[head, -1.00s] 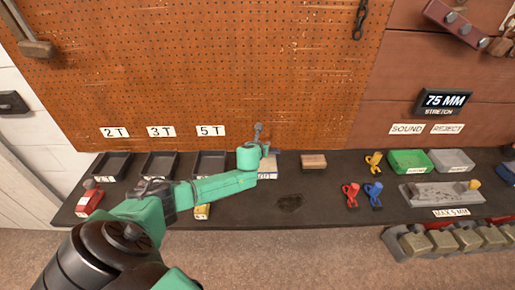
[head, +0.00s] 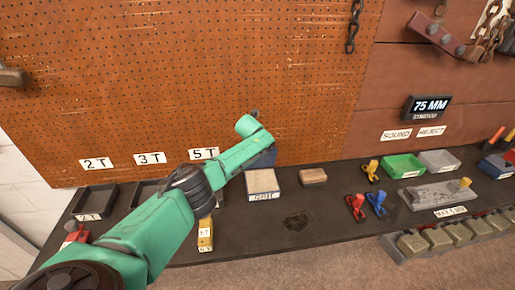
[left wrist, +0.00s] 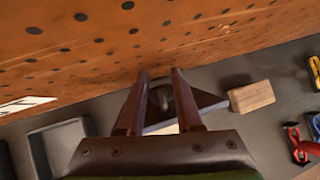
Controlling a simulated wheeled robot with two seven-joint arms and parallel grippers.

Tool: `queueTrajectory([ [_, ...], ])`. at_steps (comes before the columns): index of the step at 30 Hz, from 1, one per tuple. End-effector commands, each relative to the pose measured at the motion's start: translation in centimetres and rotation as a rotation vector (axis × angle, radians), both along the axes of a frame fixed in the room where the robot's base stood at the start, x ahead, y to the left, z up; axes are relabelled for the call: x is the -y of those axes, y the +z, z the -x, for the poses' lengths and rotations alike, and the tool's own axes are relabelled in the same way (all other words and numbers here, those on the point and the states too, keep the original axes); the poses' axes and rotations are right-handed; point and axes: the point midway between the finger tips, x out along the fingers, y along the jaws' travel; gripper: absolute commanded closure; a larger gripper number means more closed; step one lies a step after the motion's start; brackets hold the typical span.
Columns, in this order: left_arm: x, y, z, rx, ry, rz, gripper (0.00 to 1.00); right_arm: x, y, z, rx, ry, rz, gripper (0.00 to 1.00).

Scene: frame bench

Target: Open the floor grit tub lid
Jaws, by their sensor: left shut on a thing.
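The grit tub (head: 262,186) stands on the bench with its GRIT label facing front and a pale top face. A dark blue panel (head: 264,159), apparently its lid, shows tilted up behind the tub, partly covered by my left arm. In the left wrist view my left gripper (left wrist: 160,80) is shut on a dark handle (left wrist: 160,98), with a blue-edged panel (left wrist: 208,100) just beyond it. The fingers hide part of the panel, so its exact angle is unclear. In the head view my left arm hides the fingers. My right gripper is not in view.
A wooden block (head: 313,176) lies right of the tub; red (head: 355,207) and blue (head: 377,203) clips and a green tray (head: 403,167) lie farther right. A yellow piece (head: 205,236) is to the left. The pegboard (head: 250,70) rises close behind.

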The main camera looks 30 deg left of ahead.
Motion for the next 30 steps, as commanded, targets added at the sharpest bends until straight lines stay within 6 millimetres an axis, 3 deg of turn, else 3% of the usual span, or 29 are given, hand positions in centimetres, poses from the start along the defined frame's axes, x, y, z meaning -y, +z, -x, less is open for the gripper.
queueTrajectory([
  [17,-0.09,-0.85,0.44,-0.034,0.004,0.01,1.0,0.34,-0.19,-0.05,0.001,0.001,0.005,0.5],
  [18,-0.1,-0.88,0.46,-0.035,0.004,0.01,0.54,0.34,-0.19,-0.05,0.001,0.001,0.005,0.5],
  [20,-0.09,-0.81,0.42,-0.032,0.004,0.011,0.36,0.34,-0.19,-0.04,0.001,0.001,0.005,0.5],
  [30,0.0,-0.29,0.24,-0.023,0.001,0.011,0.36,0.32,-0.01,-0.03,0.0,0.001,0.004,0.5],
])
